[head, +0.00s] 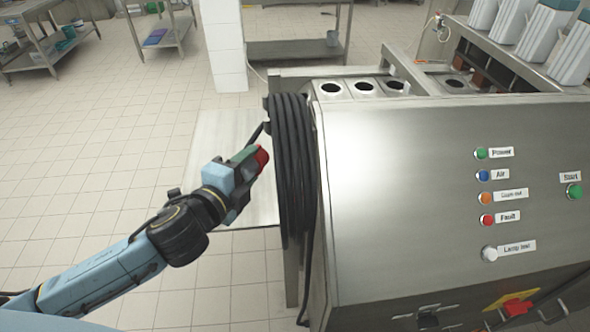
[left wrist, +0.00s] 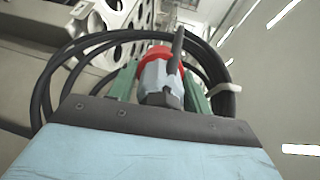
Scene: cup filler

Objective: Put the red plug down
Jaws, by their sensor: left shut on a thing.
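My left gripper (head: 246,164) is shut on the red plug (head: 262,158), beside the coiled black cable on the machine's left end. In the left wrist view the plug (left wrist: 157,70) sits between the green fingers of the gripper (left wrist: 158,88). Its red collar is at the far side and its grey body is nearer. A black cable runs up from the plug. The coil of black cable (head: 290,170) hangs on the machine's side, and the coil also shows behind the plug in the left wrist view (left wrist: 48,92). My right gripper is in neither view.
The steel machine (head: 400,190) fills the right side, with labelled buttons and lamps. A red switch on a yellow plate (head: 516,307) is low on its front. A pale panel (head: 215,150) lies behind my gripper. Tiled floor (head: 110,150) is open at left.

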